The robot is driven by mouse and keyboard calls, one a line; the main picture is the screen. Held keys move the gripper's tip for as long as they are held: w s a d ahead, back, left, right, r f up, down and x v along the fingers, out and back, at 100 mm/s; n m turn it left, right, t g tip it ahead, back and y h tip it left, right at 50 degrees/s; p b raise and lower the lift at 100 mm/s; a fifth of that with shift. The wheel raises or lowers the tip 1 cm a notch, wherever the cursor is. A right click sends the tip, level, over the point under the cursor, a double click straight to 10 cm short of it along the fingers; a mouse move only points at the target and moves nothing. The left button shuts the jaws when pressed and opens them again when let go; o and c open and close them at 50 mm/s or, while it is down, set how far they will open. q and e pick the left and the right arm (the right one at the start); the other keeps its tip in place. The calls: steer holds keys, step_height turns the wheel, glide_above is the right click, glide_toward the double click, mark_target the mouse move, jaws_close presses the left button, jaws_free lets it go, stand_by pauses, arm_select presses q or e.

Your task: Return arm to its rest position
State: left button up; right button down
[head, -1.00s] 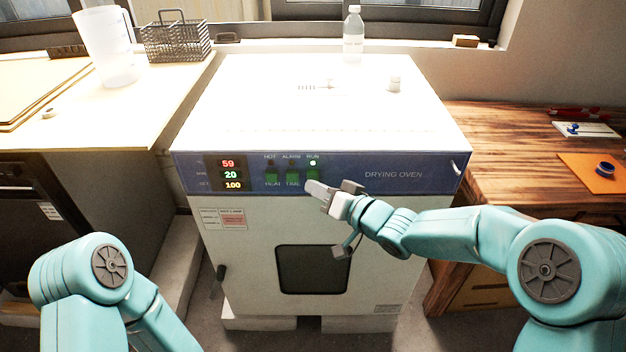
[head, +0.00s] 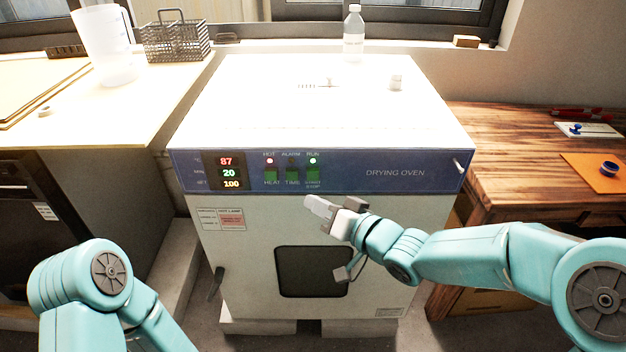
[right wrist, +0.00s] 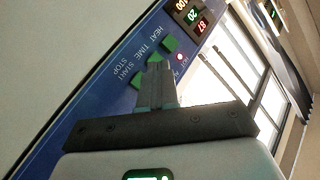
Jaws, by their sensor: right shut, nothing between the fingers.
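The drying oven (head: 400,235) stands in the middle of the head view, its door shut. Its blue panel shows 87, 20 and 100 on the display (head: 229,173), with the red HOT lamp (head: 269,161) and the green RUN lamp (head: 313,161) lit. My right gripper (head: 318,208) is shut and empty, in front of the oven just below the green buttons (head: 292,174). In the right wrist view its closed fingers (right wrist: 157,80) appear over the panel, near the green buttons (right wrist: 154,60). My left gripper is out of view; only part of that arm shows.
A water bottle (head: 353,35) stands at the oven's back edge. On the left bench are a clear jug (head: 104,48) and a wire basket (head: 175,40). On the right, a wooden table (head: 500,140) holds an orange mat (head: 592,181). Open space lies before the oven.

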steer(key=shift+s, duration=0.25)
steer(key=s+d+f+m+g+h, duration=0.1)
steer(key=s+d+f+m+h, duration=0.2)
steer(key=f, duration=0.8)
steer(key=s+d+f+m+g+h, duration=0.15)
steer(key=d+f, duration=0.25)
steer(key=f, duration=0.7)
steer(key=s+d+f+m+g+h, duration=0.2)
steer(key=s+d+f+g, duration=0.15)
steer(key=s+f, duration=0.55)
steer(key=s+f+n+g+h, duration=0.1)
steer(key=s+f+g, duration=0.15)
steer(key=s, duration=0.45)
steer(key=s+f+n+g, duration=0.1)
steer(key=s+f+g, duration=0.15)
steer(key=s, duration=0.45)
step_height(320, 180, up, 16)
steer(key=p, duration=1.5)
steer(key=shift+d+f+n, duration=0.2)
steer(key=shift+d+n, duration=0.05)
steer(key=shift+n, duration=0.2)
